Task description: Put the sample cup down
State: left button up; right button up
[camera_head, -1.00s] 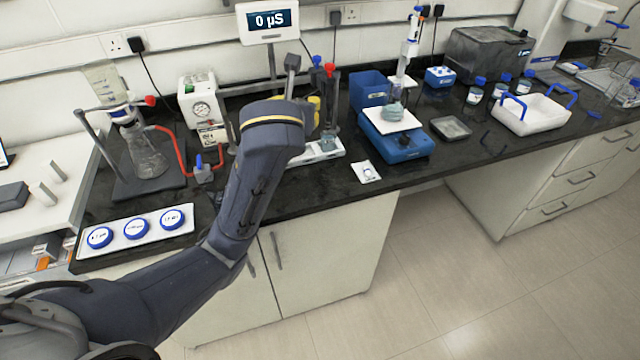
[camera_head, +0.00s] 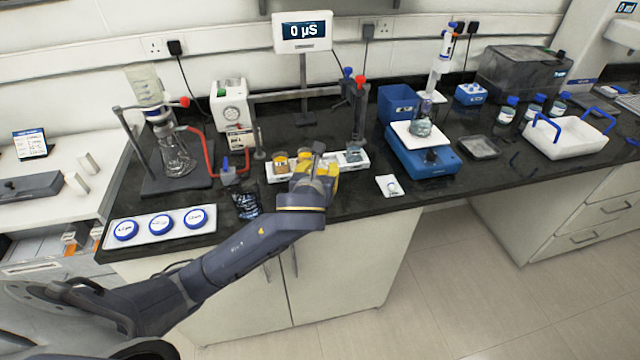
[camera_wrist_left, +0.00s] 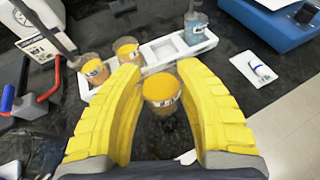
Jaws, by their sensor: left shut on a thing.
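My left gripper (camera_head: 318,178) has yellow fingers and is in front of a white rack (camera_head: 276,177) on the black bench. In the left wrist view the gripper (camera_wrist_left: 163,105) is shut on a sample cup (camera_wrist_left: 161,92) with orange-yellow contents. The cup is on the near side of the rack (camera_wrist_left: 165,53). Two similar cups stand in its left part, one (camera_wrist_left: 95,70) at the end and one (camera_wrist_left: 127,50) beside it. A cup with blue-grey contents (camera_wrist_left: 196,27) stands at the right end. Middle slots look empty. My right gripper is not in view.
A blue stirrer-like device (camera_head: 424,157) stands to the right, with a white packet (camera_head: 388,186) before it. A metal stand (camera_head: 358,110) rises behind the rack. A flask (camera_head: 176,155) and a panel with blue discs (camera_head: 160,226) are at left. The bench's front edge is close.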

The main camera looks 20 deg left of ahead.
pick_arm(q)
jog(key=shift+f, duration=2.35)
jog(key=shift+f, duration=0.15)
jog(key=o, duration=1.2)
jog(key=shift+c, duration=0.2)
